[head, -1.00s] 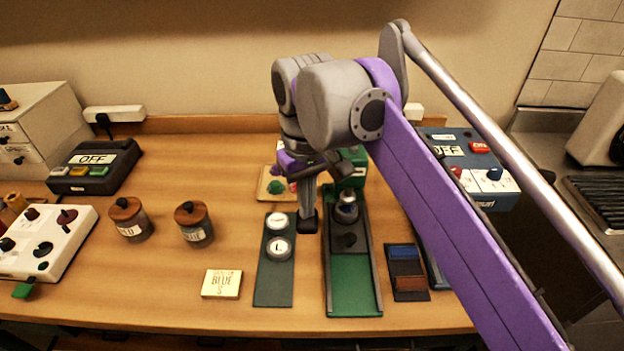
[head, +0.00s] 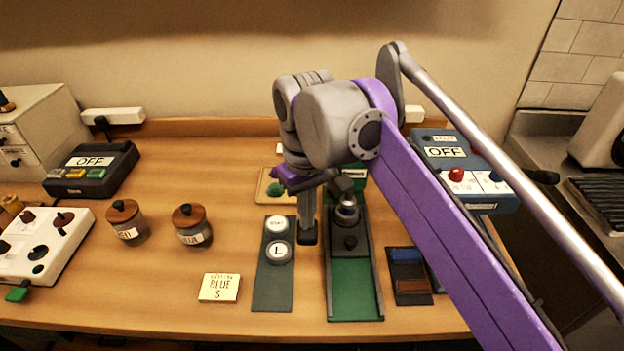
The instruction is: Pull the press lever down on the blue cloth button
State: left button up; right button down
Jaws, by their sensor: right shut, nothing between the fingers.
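The green press (head: 355,172) stands at the back of a dark-edged green track (head: 355,285), mostly hidden behind my right arm. A round metal die (head: 346,213) sits in a dark block (head: 350,242) on the track, below the press. I cannot make out the press lever or a blue cloth button; my arm covers that area. My right gripper (head: 307,237) points down, shut and empty, just left of the dark block. Whether it touches anything is unclear. My left gripper is out of view.
A dark green strip with two round white-topped pieces (head: 278,252) lies left of the track. A tray with blue and brown pieces (head: 408,275) lies right. A "BLUE" card (head: 220,288), two lidded jars (head: 192,225) and a control box (head: 462,170) stand around.

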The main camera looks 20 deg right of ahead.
jog(key=shift+f, duration=0.1)
jog(key=shift+w+d+f+b, duration=0.1)
jog(key=shift+w+f+b, duration=0.15)
jog(key=shift+f, duration=0.35)
jog(key=shift+w+f+b, duration=0.15)
jog(key=shift+f+b, duration=0.2)
jog(key=shift+f, duration=0.25)
jog(key=shift+w+f, duration=0.1)
jog(key=shift+f, duration=0.4)
dwell(0.5)
notch_tip(320, 180, up, 7)
jog(key=p, duration=0.6)
notch_tip(320, 180, up, 8)
jog(key=p, duration=0.6)
jog(key=shift+f, duration=0.25)
jog(key=shift+w, duration=0.1)
